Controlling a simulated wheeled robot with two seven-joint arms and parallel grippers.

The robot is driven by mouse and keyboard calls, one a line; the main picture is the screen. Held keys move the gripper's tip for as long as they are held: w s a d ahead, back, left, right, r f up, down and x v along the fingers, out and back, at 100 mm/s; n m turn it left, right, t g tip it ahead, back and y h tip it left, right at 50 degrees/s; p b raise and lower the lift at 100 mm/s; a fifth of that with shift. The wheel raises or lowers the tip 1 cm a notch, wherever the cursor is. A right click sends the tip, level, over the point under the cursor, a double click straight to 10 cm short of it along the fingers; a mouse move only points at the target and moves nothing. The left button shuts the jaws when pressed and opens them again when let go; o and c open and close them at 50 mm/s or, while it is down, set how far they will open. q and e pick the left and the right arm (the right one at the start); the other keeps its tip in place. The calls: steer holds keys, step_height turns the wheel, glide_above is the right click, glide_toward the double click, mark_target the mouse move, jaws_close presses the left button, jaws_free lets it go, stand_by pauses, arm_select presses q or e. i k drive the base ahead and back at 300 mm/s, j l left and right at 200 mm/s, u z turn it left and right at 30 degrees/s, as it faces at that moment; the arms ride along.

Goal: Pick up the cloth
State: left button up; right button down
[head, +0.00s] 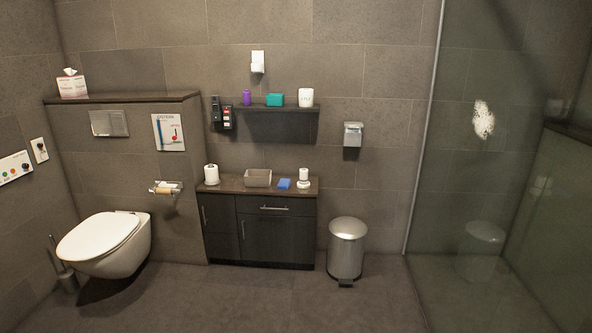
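A small blue folded item (285,184), which looks like the cloth, lies on the brown top of the dark vanity cabinet (262,230). It lies between a grey open box (257,178) on its left and a white item on a round base (303,178) on its right. It is too small to make out its folds. Neither of my grippers is in view.
A white toilet (105,243) stands left of the cabinet, with a brush (66,275) beside it. A metal pedal bin (346,247) stands to the right, before a glass shower panel (470,230). A wall shelf (290,107) hangs above. The floor in front is clear.

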mark_target(284, 184)
steer(key=i, duration=2.35)
